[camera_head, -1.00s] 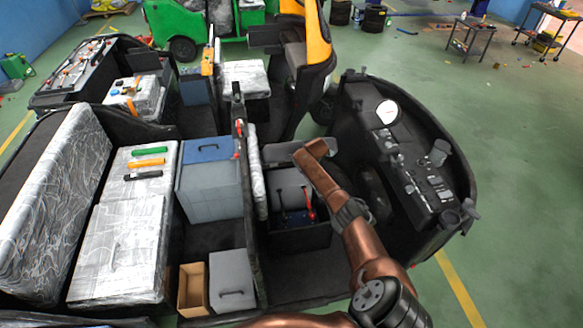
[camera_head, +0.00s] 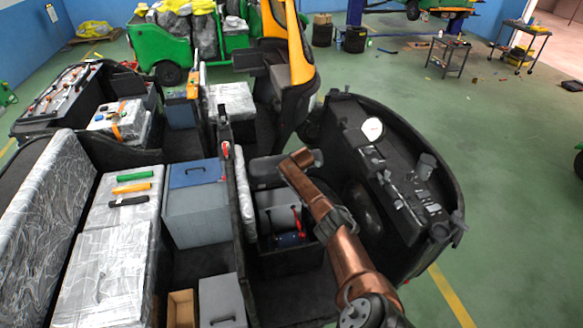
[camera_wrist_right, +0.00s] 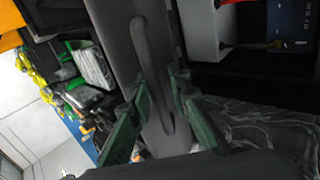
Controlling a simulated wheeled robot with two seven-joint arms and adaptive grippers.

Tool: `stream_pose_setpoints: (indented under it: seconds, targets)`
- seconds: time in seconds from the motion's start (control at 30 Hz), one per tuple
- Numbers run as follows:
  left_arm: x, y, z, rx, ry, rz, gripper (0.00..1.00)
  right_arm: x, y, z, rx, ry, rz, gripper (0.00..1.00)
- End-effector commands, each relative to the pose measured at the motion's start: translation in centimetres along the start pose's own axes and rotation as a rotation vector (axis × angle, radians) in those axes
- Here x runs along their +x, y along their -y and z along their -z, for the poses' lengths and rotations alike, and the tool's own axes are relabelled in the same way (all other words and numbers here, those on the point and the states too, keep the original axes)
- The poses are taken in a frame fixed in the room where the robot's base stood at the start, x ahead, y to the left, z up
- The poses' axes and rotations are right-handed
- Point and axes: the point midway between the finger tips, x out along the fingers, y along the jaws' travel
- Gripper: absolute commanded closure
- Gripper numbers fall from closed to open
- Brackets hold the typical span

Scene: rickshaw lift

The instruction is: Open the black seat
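The black seat (camera_head: 267,171) shows as a dark grey panel in the front cab of the vehicle, beside my right arm's end in the head view. A compartment with grey and blue contents and a red handle (camera_head: 297,217) shows below it. In the right wrist view, a dark grey panel with a raised grip (camera_wrist_right: 150,65) fills the middle; it appears to be the seat. My right gripper (camera_wrist_right: 161,88) has its two green fingers apart, one on each side of the grip, with gaps visible. Contact is unclear. My left gripper is not in view.
A grey dashboard with a white dial (camera_head: 372,129) stands right of my arm. A partition (camera_head: 238,185) stands left of the compartment. Wrapped seats (camera_head: 100,270) and a grey-blue box (camera_head: 195,213) lie further left. Open green floor (camera_head: 500,190) is at right.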

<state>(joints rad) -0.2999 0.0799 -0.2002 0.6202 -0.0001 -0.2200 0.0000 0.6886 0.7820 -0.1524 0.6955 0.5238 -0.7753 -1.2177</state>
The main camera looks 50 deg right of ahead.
Motion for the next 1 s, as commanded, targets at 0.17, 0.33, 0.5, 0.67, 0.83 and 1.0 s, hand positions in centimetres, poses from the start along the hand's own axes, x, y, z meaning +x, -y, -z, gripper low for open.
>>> stream_pose_setpoints:
  seconds: [0.17,0.33,0.5,0.67,0.83,1.0]
  targets:
    - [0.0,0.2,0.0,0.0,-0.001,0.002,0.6,0.0,0.2,0.0,-0.001,0.0,0.003,0.84]
    - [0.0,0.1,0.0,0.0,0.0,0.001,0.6,-0.8,0.1,0.0,-0.002,-0.001,0.002,0.84]
    - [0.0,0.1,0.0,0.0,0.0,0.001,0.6,-2.5,0.2,-0.1,-0.003,0.0,0.0,0.84]
    - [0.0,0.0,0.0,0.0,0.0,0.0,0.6,-4.6,0.1,0.0,-0.003,0.0,0.0,0.84]
    - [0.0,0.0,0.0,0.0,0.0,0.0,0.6,-7.1,0.1,-0.1,-0.002,0.0,-0.001,0.84]
    - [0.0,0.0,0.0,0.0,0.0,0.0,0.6,-9.6,0.0,-0.1,-0.003,0.0,-0.001,0.84]
